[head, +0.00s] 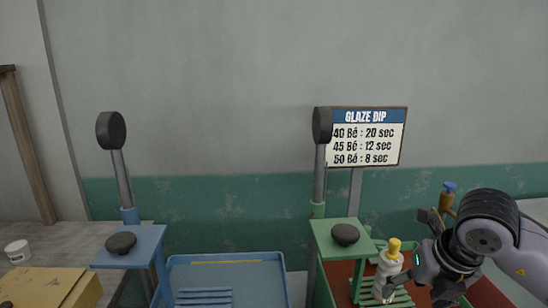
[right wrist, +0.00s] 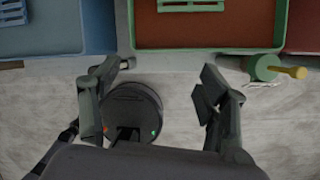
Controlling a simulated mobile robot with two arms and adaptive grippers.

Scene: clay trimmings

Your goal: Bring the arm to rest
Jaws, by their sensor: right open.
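My right arm comes in from the right in the head view, and its gripper (head: 420,258) hangs near the green-rimmed bin on the right. In the right wrist view the right gripper (right wrist: 163,80) has its two fingers wide apart, with nothing held between them. A white bottle with a yellow cap (head: 389,272) shows just left of this gripper in the head view, and the gripper overlaps its edge. Whether they touch cannot be told. My left gripper is not in view.
A blue tray (head: 225,262) stands left of the green bin (right wrist: 215,44) with a red inside. Blue (head: 130,246) and green (head: 344,240) stands carry dark knobs. A cardboard box (head: 50,288) is at lower left. A glaze sign (head: 366,136) stands before the wall.

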